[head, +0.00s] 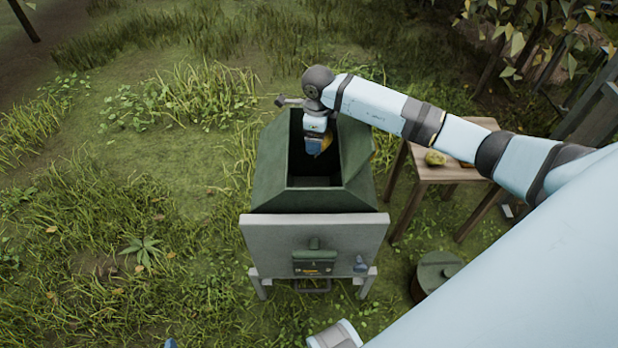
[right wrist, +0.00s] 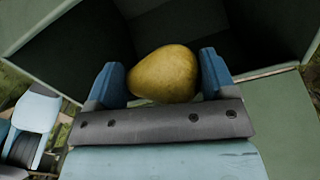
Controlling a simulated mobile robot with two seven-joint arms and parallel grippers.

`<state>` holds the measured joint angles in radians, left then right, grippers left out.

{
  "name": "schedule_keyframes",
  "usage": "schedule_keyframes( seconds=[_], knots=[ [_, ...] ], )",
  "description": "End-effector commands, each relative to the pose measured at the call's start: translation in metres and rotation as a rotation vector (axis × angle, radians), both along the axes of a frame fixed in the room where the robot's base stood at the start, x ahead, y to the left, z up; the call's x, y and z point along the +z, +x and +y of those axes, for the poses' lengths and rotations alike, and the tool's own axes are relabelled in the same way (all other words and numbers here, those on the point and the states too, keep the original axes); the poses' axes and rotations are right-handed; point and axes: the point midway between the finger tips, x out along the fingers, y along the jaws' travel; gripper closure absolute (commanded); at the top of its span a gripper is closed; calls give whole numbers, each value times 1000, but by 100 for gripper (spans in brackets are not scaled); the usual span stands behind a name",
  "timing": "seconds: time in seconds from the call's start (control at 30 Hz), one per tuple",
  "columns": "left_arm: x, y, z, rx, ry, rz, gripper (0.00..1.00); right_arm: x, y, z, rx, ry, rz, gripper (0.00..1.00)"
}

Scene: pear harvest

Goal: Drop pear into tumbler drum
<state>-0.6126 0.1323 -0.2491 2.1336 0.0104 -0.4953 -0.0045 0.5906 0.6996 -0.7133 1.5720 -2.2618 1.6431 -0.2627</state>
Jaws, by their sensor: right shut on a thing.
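A yellow pear (right wrist: 165,75) sits between the two blue fingers of my right gripper (right wrist: 164,82) in the right wrist view. The gripper is shut on it. In the head view my right gripper (head: 318,147) points down inside the open top of the green tumbler drum (head: 272,178). Little of the pear shows there. The dark drum opening lies beyond the pear in the right wrist view; its bottom is in shadow.
The drum sits behind a grey panel (head: 280,236) on legs. A wooden table (head: 480,128) with a yellow-green fruit (head: 434,158) stands to the right, partly behind my right arm. A round green lidded container (head: 430,276) stands below it. Grass to the left is open.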

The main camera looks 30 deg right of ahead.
Motion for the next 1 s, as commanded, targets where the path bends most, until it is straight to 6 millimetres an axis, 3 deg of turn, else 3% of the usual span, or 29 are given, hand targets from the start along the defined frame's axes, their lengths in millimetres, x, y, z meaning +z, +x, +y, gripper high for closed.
schedule_keyframes(
  seconds=[0.03, 0.07, 0.13, 0.47, 0.57, 1.0],
  knots=[
    [0, 0, 0, 0, 0, 0, 26, 1, 0, 0, 0, 1, -1, 49],
    [0, 0, 0, 0, 0, 0, 26, 1, 0, 0, 0, 1, -1, 16],
    [0, 0, 0, 0, 0, 0, 26, 1, 0, 0, 0, 1, -1, 0],
    [1, 0, 0, 0, -1, 1, 26, 7, 1, 0, 0, 0, -1, 0],
    [2, 0, 0, 0, -2, 3, 26, 21, 1, 0, 0, 1, -4, 0],
    [1, -2, 0, 3, -3, 18, 26, 115, 1, 0, 1, 0, -3, 0]
  ],
)
